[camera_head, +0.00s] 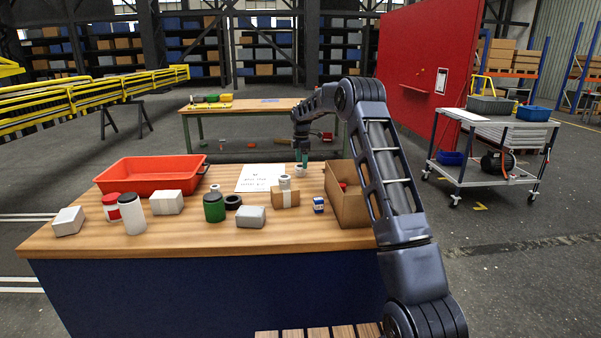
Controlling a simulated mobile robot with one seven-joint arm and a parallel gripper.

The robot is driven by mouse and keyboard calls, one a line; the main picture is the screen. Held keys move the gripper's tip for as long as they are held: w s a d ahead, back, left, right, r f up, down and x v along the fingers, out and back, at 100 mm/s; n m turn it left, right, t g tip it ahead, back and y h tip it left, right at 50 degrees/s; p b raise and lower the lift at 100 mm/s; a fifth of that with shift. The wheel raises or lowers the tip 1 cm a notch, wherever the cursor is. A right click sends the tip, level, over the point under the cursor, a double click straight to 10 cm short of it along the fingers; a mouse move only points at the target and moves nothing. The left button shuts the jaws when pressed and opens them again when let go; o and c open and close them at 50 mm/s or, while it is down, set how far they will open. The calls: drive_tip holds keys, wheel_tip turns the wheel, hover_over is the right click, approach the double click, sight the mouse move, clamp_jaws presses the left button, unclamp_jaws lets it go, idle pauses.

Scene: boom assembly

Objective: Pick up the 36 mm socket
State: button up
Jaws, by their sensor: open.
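Several small pale ring-like or cylindrical pieces that could be sockets are on the wooden workbench (150,238). One pale cylinder (300,172) is right below my gripper, another (285,182) is on or just behind a small cardboard box (285,198), and a small one (215,187) lies near the red tray. No size marking is readable, so I cannot tell which is the 36 mm socket. My gripper (302,163) points down at the bench's back right, with greenish fingers. It is open; whether its fingers are around or above the cylinder is too small to tell.
An open cardboard box (350,208) stands close right of my gripper. A white paper sheet (259,177) lies to its left. The red tray (150,186), a green jar (213,207), a black ring (233,202) and pale blocks fill the left. The bench's front strip is clear.

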sight(301, 166)
wheel_tip(301, 166, down, 4)
drive_tip(key=shift+a+f, duration=0.1)
drive_tip(key=c, duration=1.2)
drive_tip(key=shift+r, duration=0.2)
